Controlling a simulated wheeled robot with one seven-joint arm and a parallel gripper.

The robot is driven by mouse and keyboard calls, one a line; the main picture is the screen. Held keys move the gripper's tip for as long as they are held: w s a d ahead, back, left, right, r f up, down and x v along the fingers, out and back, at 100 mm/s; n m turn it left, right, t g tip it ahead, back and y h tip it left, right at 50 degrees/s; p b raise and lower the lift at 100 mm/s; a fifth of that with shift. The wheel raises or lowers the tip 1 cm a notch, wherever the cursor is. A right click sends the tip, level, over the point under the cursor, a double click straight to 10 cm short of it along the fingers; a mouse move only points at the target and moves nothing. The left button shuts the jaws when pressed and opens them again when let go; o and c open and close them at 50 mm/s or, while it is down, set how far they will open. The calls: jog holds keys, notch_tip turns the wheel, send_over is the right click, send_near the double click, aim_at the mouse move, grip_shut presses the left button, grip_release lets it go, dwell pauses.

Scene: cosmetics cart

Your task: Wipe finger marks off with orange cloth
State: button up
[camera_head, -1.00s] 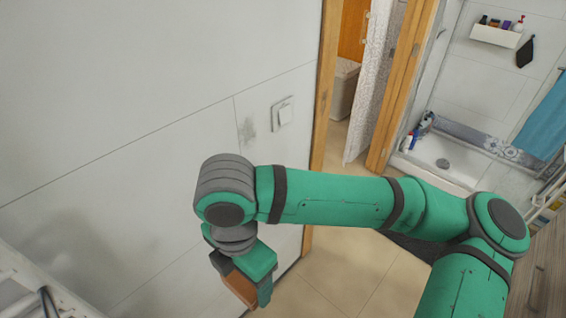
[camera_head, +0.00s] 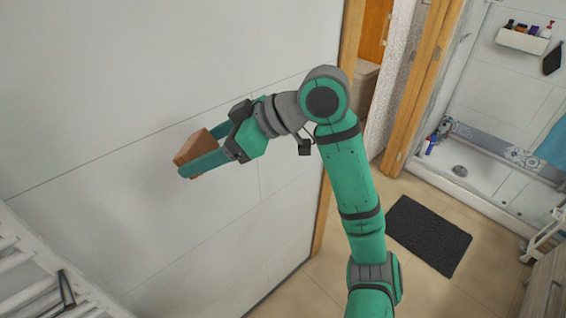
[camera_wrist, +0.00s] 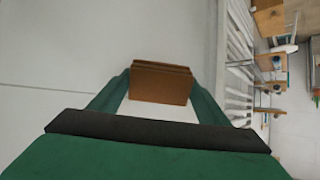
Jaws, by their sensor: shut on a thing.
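The orange cloth (camera_head: 196,146) looks like a folded, brown-orange block. My gripper (camera_head: 198,152) is shut on it, with one green finger on each side. It is held out to the left in front of the white wall (camera_head: 170,60). I cannot tell whether it touches the wall. In the wrist view the cloth (camera_wrist: 160,84) sits between the fingertips of my gripper (camera_wrist: 160,90), with pale wall beyond. The finger marks and the light switch are not visible now; my arm covers that part of the wall.
A wooden door frame (camera_head: 352,40) stands right of the wall. A white slatted rack (camera_head: 35,280) is at the lower left. A dark mat (camera_head: 428,236) lies on the tiled floor, and a shower tray (camera_head: 462,165) is at the right. Open floor lies between.

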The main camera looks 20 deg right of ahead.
jog(key=w+d+f+m+t+h, duration=0.2)
jog(key=d+f+m+t, duration=0.3)
jog(key=d, duration=0.4)
jog(key=w+d+f+m+t+h, duration=0.2)
jog(key=d+f+m+t, duration=0.1)
jog(key=d+f+t, duration=0.45)
jog(key=w+a+g, duration=0.1)
jog(key=w, duration=0.5)
jog(key=shift+f, duration=0.25)
jog(key=shift+s+d, duration=0.15)
jog(key=shift+d, duration=0.1)
jog(key=shift+a, duration=0.2)
jog(key=shift+w+a, duration=0.15)
jog(key=shift+w, duration=0.45)
